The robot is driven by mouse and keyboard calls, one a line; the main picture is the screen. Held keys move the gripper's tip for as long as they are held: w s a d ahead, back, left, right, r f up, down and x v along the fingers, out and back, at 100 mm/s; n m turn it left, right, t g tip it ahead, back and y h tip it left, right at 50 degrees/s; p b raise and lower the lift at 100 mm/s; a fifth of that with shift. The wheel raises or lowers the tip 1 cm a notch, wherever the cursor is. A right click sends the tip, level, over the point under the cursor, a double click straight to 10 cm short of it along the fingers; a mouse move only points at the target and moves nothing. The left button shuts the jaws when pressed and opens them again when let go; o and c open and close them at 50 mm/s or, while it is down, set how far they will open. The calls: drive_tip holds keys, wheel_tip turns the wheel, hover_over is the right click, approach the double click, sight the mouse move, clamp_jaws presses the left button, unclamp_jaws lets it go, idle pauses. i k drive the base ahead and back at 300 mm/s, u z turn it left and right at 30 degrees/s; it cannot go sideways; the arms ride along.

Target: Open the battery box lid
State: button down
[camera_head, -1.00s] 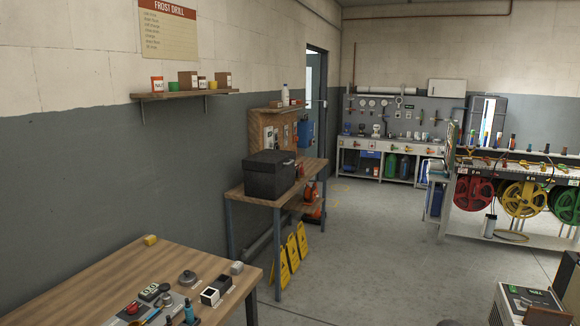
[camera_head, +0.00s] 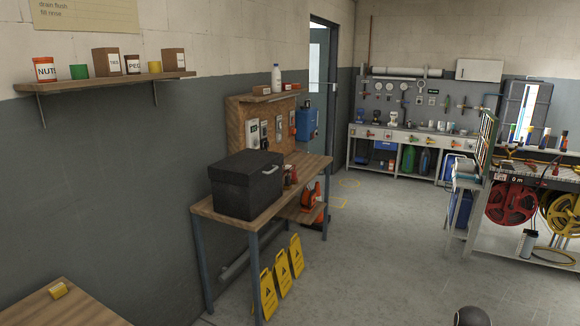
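A black box with a lid (camera_head: 245,184), which looks like the battery box, stands on a wooden table (camera_head: 306,179) left of centre. Its lid is shut, and a light handle shows on its right side. No writing on it can be read. My gripper is not in view, so whether it is open or shut does not show.
Several yellow folding signs (camera_head: 282,279) lean under the table. Reels (camera_head: 510,203) hang on a rack at right. The grey floor (camera_head: 365,257) between is mostly clear. A dark rounded object (camera_head: 472,316) shows at the bottom edge.

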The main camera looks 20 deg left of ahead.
sight(245, 168)
drive_tip(key=i, duration=1.9)
drive_tip(key=u, duration=0.15)
drive_tip(key=k, duration=0.1)
drive_tip(key=u, duration=2.2)
drive_tip(key=i, duration=1)
drive_tip(key=u, duration=0.05)
